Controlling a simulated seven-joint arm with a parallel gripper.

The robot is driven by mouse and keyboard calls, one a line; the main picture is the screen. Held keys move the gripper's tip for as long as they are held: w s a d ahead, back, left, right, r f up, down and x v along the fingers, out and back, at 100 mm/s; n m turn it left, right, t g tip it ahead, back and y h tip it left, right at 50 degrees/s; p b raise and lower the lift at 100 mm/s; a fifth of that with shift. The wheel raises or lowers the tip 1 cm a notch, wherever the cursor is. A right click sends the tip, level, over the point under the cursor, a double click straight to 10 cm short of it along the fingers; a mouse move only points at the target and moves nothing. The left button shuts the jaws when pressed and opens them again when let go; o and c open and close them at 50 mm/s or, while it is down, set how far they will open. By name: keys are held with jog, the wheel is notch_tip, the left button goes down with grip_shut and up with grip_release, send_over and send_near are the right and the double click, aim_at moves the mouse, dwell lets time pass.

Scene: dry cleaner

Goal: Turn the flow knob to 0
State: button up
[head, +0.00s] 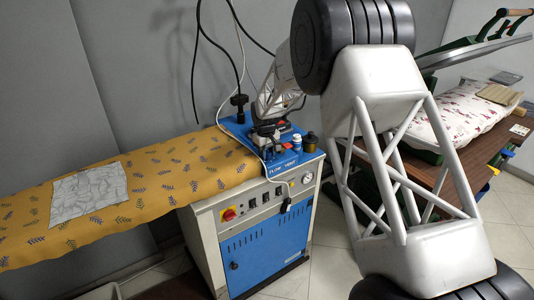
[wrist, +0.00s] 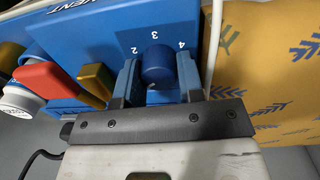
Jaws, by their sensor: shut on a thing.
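The flow knob (wrist: 161,66) is a round dark-blue knob on the blue top panel of the steam unit. In the wrist view the digits 2, 3 and 4 show around its far side; no 0 is visible, and I cannot make out a pointer mark. My gripper (wrist: 158,75) has one blue finger on each side of the knob and is shut on it. In the head view my gripper (head: 265,131) is down at the blue panel behind the "FLOW VENT" lettering, and the knob itself cannot be told apart there.
A red lever (wrist: 45,79) and a brass-coloured piece (wrist: 96,82) stand left of my gripper in the wrist view, near a white bottle (wrist: 20,100). A yellow patterned ironing board (head: 170,178) adjoins the panel. A white cable (head: 250,145) runs close by my gripper.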

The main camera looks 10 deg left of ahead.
jog(key=n, duration=0.5)
jog(key=shift+n, duration=0.3)
jog(key=n, duration=0.5)
jog(key=shift+r, duration=0.1)
jog(key=shift+n, duration=0.3)
jog(key=o, duration=0.9)
jog(key=shift+s, duration=0.1)
jog(key=shift+o, duration=0.2)
jog(key=shift+s+r, duration=0.15)
jog(key=shift+r, duration=3.7)
jog(key=shift+d, duration=0.1)
